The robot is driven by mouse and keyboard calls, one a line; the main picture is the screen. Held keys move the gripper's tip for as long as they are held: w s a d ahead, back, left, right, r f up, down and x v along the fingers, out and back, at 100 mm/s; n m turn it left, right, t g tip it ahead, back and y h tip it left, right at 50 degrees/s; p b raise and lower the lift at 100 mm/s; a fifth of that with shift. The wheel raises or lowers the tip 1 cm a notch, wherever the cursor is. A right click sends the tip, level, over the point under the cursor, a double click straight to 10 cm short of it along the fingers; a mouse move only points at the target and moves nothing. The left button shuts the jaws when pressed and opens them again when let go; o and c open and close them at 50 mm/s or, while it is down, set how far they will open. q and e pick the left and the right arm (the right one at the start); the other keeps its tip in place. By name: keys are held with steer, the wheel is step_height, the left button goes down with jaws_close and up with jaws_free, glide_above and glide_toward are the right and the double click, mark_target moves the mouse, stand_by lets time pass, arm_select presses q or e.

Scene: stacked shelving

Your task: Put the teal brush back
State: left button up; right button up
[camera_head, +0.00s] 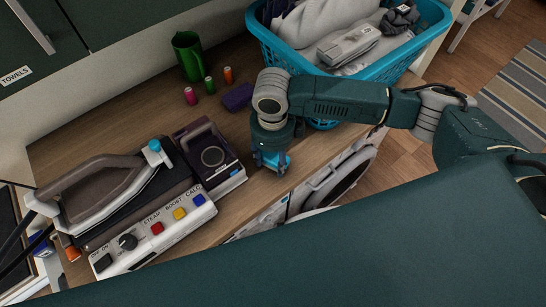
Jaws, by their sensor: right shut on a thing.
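My right gripper (271,160) points down over the front part of the wooden counter, to the right of the steam iron station. It is shut on the teal brush (284,163), of which only a small bright teal part shows between and beside the fingers. The rest of the brush is hidden by the gripper, and I cannot tell whether it touches the counter. My left gripper is not in view.
The steam iron station (165,228) and a dark purple boxy part (210,157) stand left of the gripper. Behind are a purple block (237,97), several thread spools, a green jug (188,56) and a full blue laundry basket (405,52). The wooden counter (130,115) has bare room behind the iron.

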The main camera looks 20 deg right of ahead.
mark_target(273, 159)
steer(key=o, duration=1)
steer(key=shift+f, duration=0.1)
step_height(273, 159, up, 12)
steer(key=b, duration=0.2)
